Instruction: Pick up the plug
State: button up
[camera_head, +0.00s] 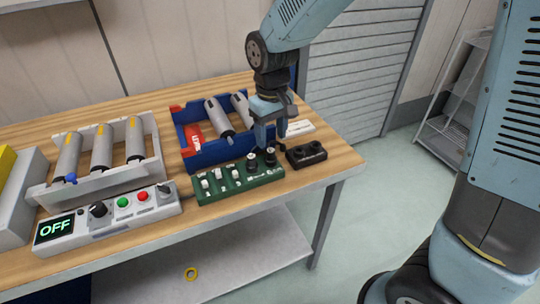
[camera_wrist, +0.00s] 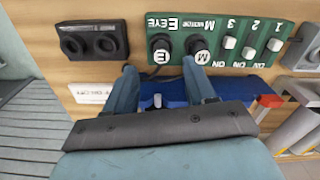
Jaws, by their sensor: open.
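Two black round plugs stand in the green panel (camera_head: 225,180); the task does not say which is meant. The plug marked E (camera_wrist: 160,50) is beside the black two-hole block (camera_head: 306,153), and the plug marked M (camera_wrist: 201,47) is beside the switches. In the head view, the E plug (camera_head: 270,156) is on the right and the M plug (camera_head: 252,162) on the left. My gripper (camera_head: 270,140) is open and empty just above and behind the plugs. In the wrist view, its fingers (camera_wrist: 161,80) are spread apart, with the plugs beyond their tips.
A blue tray (camera_head: 215,152) with grey cylinders and a red item stands close behind the panel. A white rack (camera_head: 100,178) of cylinders and a control box (camera_head: 108,222) reading OFF are to the left. A white label (camera_head: 299,128) lies behind the block. The table's right edge is near.

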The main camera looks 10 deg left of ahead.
aim_at(271, 150)
jog(key=shift+s+a+f, duration=0.1)
jog(key=shift+a+f, duration=0.05)
jog(key=shift+f, duration=2.45)
jog(key=shift+c, duration=0.3)
grip_shut()
